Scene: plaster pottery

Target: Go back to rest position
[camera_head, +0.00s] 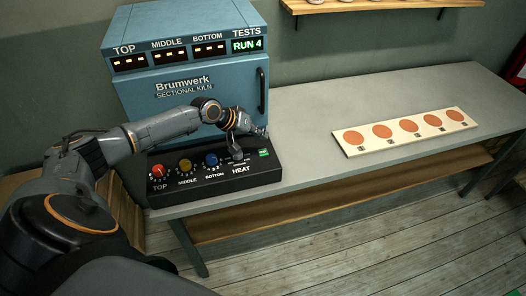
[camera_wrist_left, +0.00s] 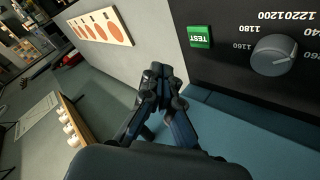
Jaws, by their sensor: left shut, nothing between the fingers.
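My left gripper (camera_head: 262,131) is in front of the blue kiln (camera_head: 135,98), above the right part of the black control panel (camera_head: 215,192). Its arm comes in from the left across the kiln's lower front. In the left wrist view the gripper (camera_wrist_left: 158,75) has its fingers together with nothing between them. The grey heat dial (camera_wrist_left: 275,55) and the green TEST button (camera_wrist_left: 199,37) lie to the right of the fingers there, apart from them. My right gripper is not in view.
Red (camera_head: 158,171), yellow (camera_head: 185,165) and blue (camera_head: 211,159) knobs stand on the panel. A pale board (camera_head: 344,141) with several orange discs lies on the grey table (camera_head: 300,110). The table between panel and board is clear. A wooden shelf (camera_head: 370,5) hangs above.

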